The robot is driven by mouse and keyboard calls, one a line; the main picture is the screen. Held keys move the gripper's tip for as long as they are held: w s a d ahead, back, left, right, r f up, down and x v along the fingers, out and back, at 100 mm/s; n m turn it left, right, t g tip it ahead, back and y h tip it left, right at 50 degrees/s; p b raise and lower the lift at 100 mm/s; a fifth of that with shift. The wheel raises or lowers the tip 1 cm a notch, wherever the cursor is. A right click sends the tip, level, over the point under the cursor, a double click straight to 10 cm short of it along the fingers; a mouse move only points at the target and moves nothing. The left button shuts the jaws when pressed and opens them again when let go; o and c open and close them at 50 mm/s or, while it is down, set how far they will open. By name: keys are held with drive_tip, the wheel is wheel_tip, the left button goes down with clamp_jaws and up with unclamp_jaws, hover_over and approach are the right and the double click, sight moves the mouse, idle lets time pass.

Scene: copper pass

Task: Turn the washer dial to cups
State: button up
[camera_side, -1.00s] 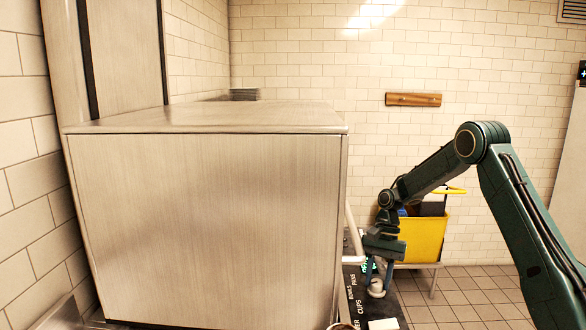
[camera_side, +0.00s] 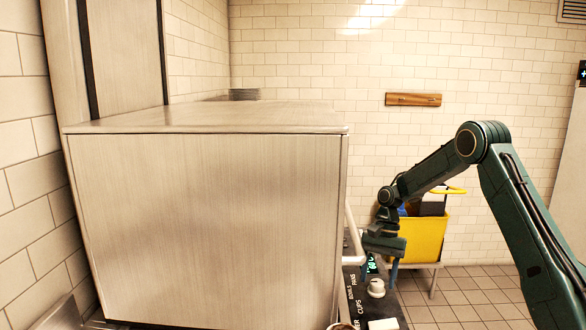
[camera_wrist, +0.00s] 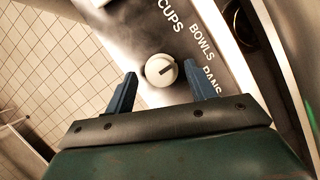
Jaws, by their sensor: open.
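The washer dial (camera_side: 376,289) is a round white knob on the dark panel strip at the washer's right side. In the wrist view, the dial (camera_wrist: 160,71) has a dark pointer line aimed right and slightly up, toward the bowls and pans side, away from the CUPS label (camera_wrist: 172,17). My gripper (camera_side: 380,279) is open just above the dial, its blue fingertips (camera_wrist: 160,76) apart on either side of the dial in the wrist view. Neither finger visibly touches it. The CUPS label also shows in the side view (camera_side: 361,307).
The large steel washer housing (camera_side: 205,220) fills the left, with a white bar handle (camera_side: 352,240) along its right side. A yellow bucket (camera_side: 428,240) stands beyond. The tiled floor at right is clear.

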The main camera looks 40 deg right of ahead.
drive_tip(key=v, duration=1.1)
idle(0.3)
drive_tip(key=shift+d+r, duration=0.1)
drive_tip(key=shift+r, duration=0.1)
idle(0.6)
